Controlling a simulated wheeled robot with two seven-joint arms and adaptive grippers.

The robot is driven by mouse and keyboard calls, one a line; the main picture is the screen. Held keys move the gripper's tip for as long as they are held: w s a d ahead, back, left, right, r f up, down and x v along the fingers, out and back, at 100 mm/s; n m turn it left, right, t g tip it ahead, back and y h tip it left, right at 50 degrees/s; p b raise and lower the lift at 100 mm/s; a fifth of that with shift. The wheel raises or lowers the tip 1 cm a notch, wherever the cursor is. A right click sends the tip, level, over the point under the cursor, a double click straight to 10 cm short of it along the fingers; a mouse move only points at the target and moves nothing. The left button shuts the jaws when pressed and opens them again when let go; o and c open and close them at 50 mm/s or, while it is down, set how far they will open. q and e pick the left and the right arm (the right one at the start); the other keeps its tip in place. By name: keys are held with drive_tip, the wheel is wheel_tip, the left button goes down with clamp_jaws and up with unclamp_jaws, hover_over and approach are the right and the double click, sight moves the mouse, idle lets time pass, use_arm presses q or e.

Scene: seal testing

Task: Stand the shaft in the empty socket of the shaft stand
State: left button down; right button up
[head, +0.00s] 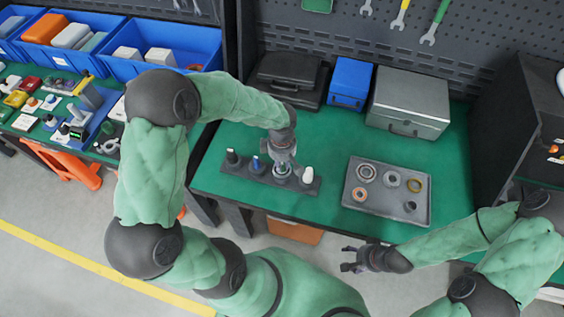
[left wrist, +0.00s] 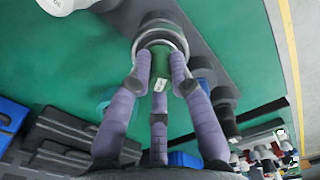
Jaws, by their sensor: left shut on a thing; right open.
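The dark shaft stand (head: 268,177) lies on the green bench, with a black-topped shaft (head: 232,157), a blue shaft (head: 256,164) and a white-topped shaft (head: 308,174) standing in it. My left gripper (head: 283,165) points down over the place between the blue and white ones. In the left wrist view its fingers (left wrist: 160,82) are closed around a green shaft (left wrist: 160,66) with a small white label. A metal ring (left wrist: 158,34) shows at the shaft's far end, at the stand; how deep the shaft sits is hidden. My right gripper (head: 358,261) is open and empty, in front of the bench.
A grey tray (head: 354,208) with several rings lies right of the stand. A black case (head: 287,80), a blue box (head: 350,82) and a grey case (head: 410,101) stand at the back. Green bench top is bare between stand and tray.

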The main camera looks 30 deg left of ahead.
use_arm(q)
drive_tip(key=shift+f+b, duration=0.15)
drive_tip(key=shift+b, duration=0.15)
drive_tip(key=c, duration=1.4)
unclamp_jaws()
drive_tip(key=shift+c, duration=0.2)
drive_tip(key=o, duration=0.5)
drive_tip(key=shift+o, duration=0.2)
drive_tip(key=shift+f, duration=0.1)
drive_tip(key=shift+r+p, duration=0.75)
drive_tip(key=shift+r, duration=0.9)
wheel_tip(320, 180, up, 7)
drive_tip(key=p, duration=0.4)
drive_tip(key=shift+r, duration=0.1)
